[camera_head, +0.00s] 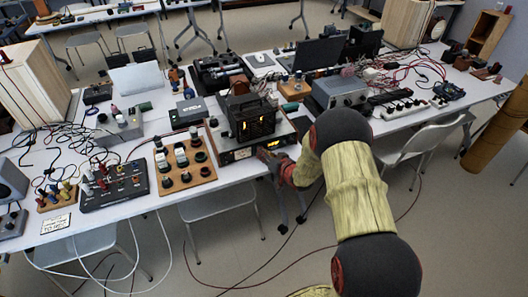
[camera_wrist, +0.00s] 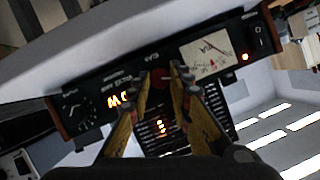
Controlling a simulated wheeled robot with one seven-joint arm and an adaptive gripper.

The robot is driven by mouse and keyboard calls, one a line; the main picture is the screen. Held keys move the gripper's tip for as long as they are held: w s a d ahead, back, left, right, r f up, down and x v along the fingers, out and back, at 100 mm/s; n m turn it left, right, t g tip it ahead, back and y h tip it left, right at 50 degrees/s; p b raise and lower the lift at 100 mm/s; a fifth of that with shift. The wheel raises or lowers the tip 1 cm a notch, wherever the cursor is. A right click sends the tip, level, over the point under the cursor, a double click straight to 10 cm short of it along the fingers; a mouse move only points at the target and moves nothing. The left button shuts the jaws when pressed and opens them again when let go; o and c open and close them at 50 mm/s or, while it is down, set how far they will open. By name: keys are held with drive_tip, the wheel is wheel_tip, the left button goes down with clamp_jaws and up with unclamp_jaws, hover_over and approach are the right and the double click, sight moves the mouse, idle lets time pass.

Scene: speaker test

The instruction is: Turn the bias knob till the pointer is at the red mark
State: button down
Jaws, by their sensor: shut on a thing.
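The amplifier (camera_head: 228,158) stands at the table's front edge, with a dark front panel and wooden ends. In the wrist view its panel (camera_wrist: 134,62) runs tilted across the picture. A dark reddish knob (camera_wrist: 162,79), apparently the bias knob, sits between my fingertips. My gripper (camera_wrist: 163,73) is shut on it; the fingers hide part of it. In the head view my gripper (camera_head: 270,157) is at the panel's right part, and the knob is hidden. A cream meter (camera_wrist: 207,51) has a thin needle and red marking; I cannot tell whether they meet.
A black tube cage (camera_head: 247,117) stands on the amplifier. A wooden board of round parts (camera_head: 184,164) is close on its left.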

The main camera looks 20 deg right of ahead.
drive_tip(key=m+y+p, duration=0.2)
drive_tip(key=m, duration=0.1)
drive_tip(key=shift+d+f+t, duration=0.1)
drive_tip(key=shift+d+t, duration=0.1)
drive_tip(key=shift+t, duration=0.1)
drive_tip(key=m, duration=0.1)
drive_tip(key=m+y, duration=0.1)
drive_tip(key=m+t+p, duration=0.1)
drive_tip(key=shift+f+m+y, duration=0.25)
drive_tip(key=shift+m+y, duration=0.15)
drive_tip(key=m, duration=0.1)
drive_tip(key=m+t, duration=0.1)
drive_tip(key=m, duration=0.1)
drive_tip(key=m+y, duration=0.1)
drive_tip(key=shift+d+f+m+t, duration=0.1)
drive_tip(key=shift+f+m+t, duration=0.15)
drive_tip(key=shift+m+t, duration=0.05)
drive_tip(key=shift+f+m+t+b, duration=0.1)
drive_tip(key=shift+m+t+b, duration=0.8)
drive_tip(key=shift+m, duration=1.5)
drive_tip(key=c, duration=1.6)
unclamp_jaws()
